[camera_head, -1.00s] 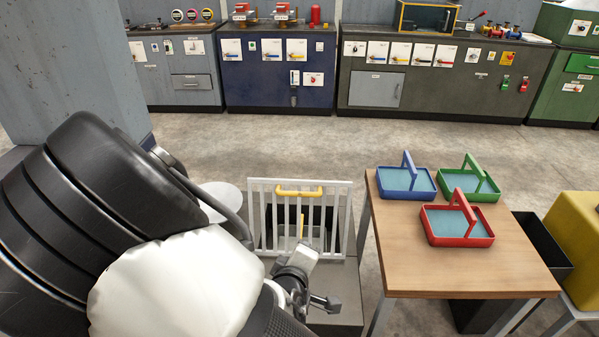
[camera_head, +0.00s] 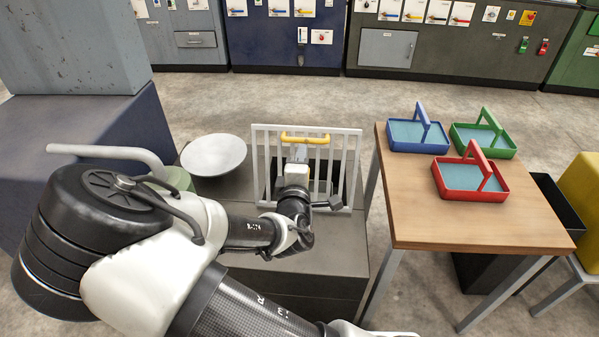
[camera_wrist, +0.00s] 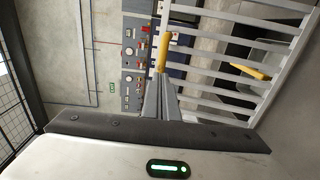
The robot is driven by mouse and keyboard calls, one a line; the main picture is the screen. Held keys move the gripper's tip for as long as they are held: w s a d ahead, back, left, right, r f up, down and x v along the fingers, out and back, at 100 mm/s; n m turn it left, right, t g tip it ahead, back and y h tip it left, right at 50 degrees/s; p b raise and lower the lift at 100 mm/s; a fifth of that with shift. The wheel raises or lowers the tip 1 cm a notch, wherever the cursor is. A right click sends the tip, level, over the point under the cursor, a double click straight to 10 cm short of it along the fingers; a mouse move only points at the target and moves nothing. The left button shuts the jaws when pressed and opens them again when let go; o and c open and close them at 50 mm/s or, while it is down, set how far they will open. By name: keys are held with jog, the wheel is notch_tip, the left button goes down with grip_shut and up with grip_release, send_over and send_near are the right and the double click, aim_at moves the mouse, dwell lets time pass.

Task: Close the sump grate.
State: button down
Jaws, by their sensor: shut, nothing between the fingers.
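The sump grate (camera_head: 345,172) is a pale grey barred frame standing raised on a dark grey block, with a yellow handle (camera_head: 305,139) along its top edge. Its bars (camera_wrist: 225,62) fill the upper right of the wrist view. My gripper (camera_head: 299,152) is at the grate, just below the yellow handle in the head view. In the wrist view my gripper's fingers (camera_wrist: 162,80) are together, with the end of a yellow bar (camera_wrist: 163,52) just beyond their tips. Whether they touch it I cannot tell. The opening behind the bars is dark and partly hidden.
A round grey dish (camera_head: 214,154) sits left of the grate on the block. A wooden table (camera_head: 470,220) at the right carries a blue tray (camera_head: 418,147), a green tray (camera_head: 484,152) and a red tray (camera_head: 470,195). Bare floor (camera_head: 290,95) lies behind the grate.

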jog(key=shift+w+f, duration=0.1)
jog(key=shift+w, duration=1.15)
